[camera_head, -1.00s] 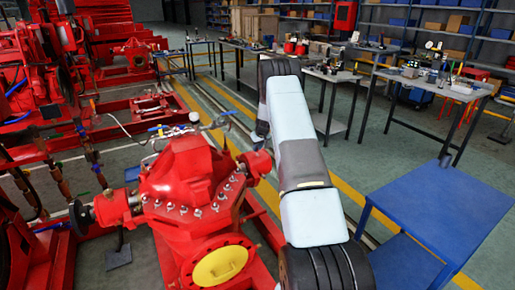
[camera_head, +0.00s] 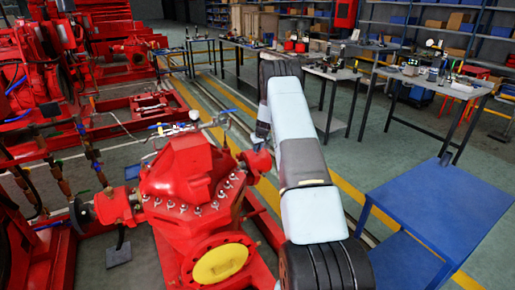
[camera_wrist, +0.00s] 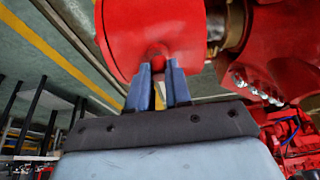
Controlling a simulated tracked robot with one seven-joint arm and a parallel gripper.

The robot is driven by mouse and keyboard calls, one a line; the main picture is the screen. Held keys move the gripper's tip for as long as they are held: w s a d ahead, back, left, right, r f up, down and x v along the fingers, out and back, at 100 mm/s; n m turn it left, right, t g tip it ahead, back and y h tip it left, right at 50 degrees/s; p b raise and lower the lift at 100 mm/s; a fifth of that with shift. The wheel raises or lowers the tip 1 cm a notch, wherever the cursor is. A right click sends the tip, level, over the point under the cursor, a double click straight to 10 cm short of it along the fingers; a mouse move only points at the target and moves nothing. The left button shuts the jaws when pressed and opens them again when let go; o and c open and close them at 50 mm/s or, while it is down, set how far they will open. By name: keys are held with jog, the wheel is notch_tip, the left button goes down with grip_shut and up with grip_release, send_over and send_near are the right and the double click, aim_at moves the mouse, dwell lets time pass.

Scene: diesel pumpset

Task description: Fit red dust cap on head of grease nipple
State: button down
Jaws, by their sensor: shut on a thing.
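In the wrist view, my gripper (camera_wrist: 158,82) has its two blue-grey fingers closed around a small red piece, which looks like the red dust cap (camera_wrist: 157,57). Directly beyond the fingertips is a large rounded red housing (camera_wrist: 135,25) of the pump. The cap looks in line with this housing, but I cannot tell whether it touches it. The grease nipple does not show; the cap or fingers may hide it. In the head view, my arm reaches to the right side of the red pump (camera_head: 185,175), and the fingers and cap cannot be made out.
The pump's bolted casing (camera_wrist: 262,45) lies right of the fingers in the wrist view. A blue table (camera_head: 440,205) stands at the right in the head view. Workbenches (camera_head: 440,80) with tools stand behind. Open floor lies between them and the pump.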

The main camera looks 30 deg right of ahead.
jog(key=shift+f, duration=0.55)
jog(key=c, duration=1)
grip_release()
jog(key=shift+r, duration=0.1)
jog(key=v, duration=1.3)
jog(key=shift+s+r, duration=0.1)
jog(key=shift+r, duration=0.05)
